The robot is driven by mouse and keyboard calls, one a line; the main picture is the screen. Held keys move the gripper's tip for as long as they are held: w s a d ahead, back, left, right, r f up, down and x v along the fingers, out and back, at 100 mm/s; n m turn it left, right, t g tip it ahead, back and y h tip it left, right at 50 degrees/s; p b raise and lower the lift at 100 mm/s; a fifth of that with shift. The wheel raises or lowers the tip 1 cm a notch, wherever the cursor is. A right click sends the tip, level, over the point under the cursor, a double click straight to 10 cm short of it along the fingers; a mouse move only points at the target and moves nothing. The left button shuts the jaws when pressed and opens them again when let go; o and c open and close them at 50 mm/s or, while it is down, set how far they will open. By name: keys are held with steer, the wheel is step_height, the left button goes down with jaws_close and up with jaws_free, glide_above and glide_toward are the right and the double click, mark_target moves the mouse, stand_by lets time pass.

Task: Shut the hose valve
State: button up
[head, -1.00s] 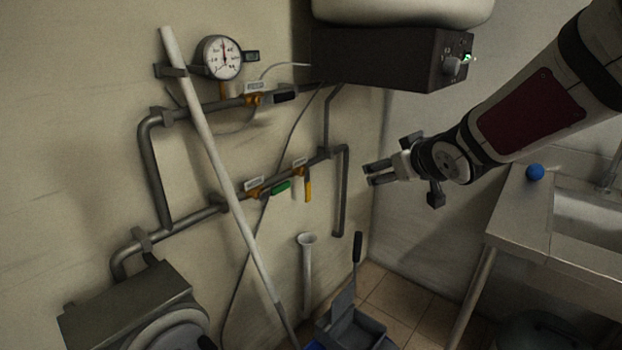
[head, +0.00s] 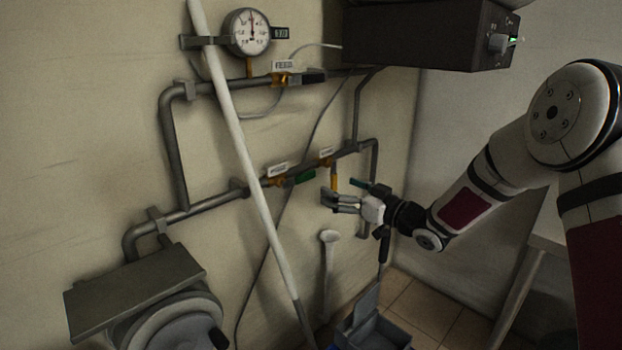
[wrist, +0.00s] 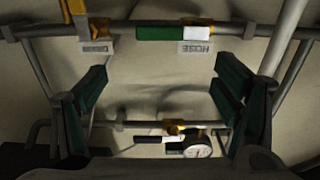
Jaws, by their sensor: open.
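The hose valve has a green handle (head: 302,176) that lies along the lower wall pipe. In the wrist view, the green handle (wrist: 165,33) is near the top, beside the HOSE label (wrist: 196,47). My gripper (head: 330,199) is open and empty, a little below and right of the green handle and near the lower end of the yellow drain handle (head: 335,182). In the wrist view, my gripper's fingers (wrist: 160,78) are spread, with the green handle beyond them, not between them. No contact with the handle shows.
The drain valve's yellow handle hangs across the pipe, close to the hose valve. A white pole (head: 238,130) leans across the pipes at left. A dark box (head: 430,38) sits above right.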

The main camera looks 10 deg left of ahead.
mark_target(311, 175)
steer(key=b+x, duration=0.1)
steer(key=x, duration=1)
steer(key=shift+w, duration=0.1)
steer(key=shift+r, duration=0.1)
steer(key=c, duration=1.7)
